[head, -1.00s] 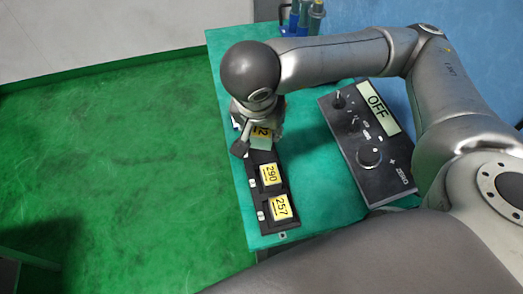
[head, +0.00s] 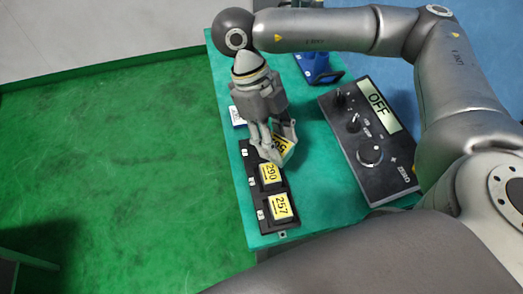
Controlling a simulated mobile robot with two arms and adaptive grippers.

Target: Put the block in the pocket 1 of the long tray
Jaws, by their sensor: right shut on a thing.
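My right gripper (head: 277,146) is shut on a block (head: 284,145) with a yellow label, which is tilted; its number is partly hidden. The long tray (head: 291,222) is black and lies along the table's left edge, with white tags on its left side. Two yellow-labelled blocks sit in it: one marked 290 (head: 269,173) in the middle pocket and one marked 257 (head: 280,208) in the near pocket. The held block is just right of the tray's far end. The far pocket is partly hidden by my gripper's fingers. My left gripper is not in view.
A black control box (head: 370,155) with an OFF display stands to the right on the green table (head: 310,190). A blue holder (head: 318,68) stands at the back. A small white-and-blue item (head: 237,116) lies beyond the tray. Green floor (head: 130,170) is open to the left.

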